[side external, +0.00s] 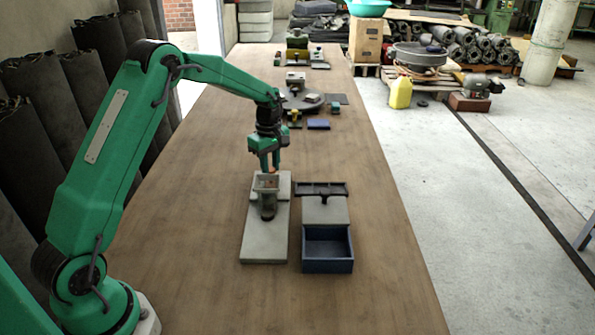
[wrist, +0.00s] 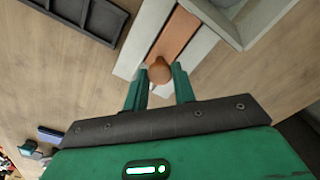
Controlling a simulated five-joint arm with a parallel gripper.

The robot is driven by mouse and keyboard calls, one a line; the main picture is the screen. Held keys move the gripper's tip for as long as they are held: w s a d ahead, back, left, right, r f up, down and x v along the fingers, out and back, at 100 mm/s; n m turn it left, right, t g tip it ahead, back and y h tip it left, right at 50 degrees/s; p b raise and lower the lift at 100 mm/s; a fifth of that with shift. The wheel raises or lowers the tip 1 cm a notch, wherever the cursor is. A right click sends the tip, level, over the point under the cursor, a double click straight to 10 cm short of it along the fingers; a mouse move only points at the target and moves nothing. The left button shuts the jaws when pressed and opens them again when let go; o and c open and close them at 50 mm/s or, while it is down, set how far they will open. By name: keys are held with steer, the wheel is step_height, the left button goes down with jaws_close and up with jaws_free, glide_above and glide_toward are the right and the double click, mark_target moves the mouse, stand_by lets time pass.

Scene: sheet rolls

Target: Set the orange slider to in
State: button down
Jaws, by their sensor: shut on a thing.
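The orange slider (wrist: 176,36) is a flat strip with a rounded knob (wrist: 160,70) at its near end, best seen in the wrist view. It lies between two pale grey rails and runs up to a grey open-topped housing (wrist: 250,20). A length of the strip shows outside the housing. My gripper (wrist: 158,80) has its green fingers closed around the knob. In the side view my gripper (side external: 265,162) points down at the far end of the grey fixture (side external: 265,238), where the slider is mostly hidden.
Right of the fixture are a dark divided tray (side external: 322,184), a grey block (side external: 326,212) and a navy open box (side external: 328,264). The wooden table is bare to the left and front.

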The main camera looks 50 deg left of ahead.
steer(key=shift+s+d+r, duration=0.1)
steer(key=c, duration=1.1)
jaws_free()
steer(key=shift+r, duration=3.9)
steer(key=shift+c, duration=0.2)
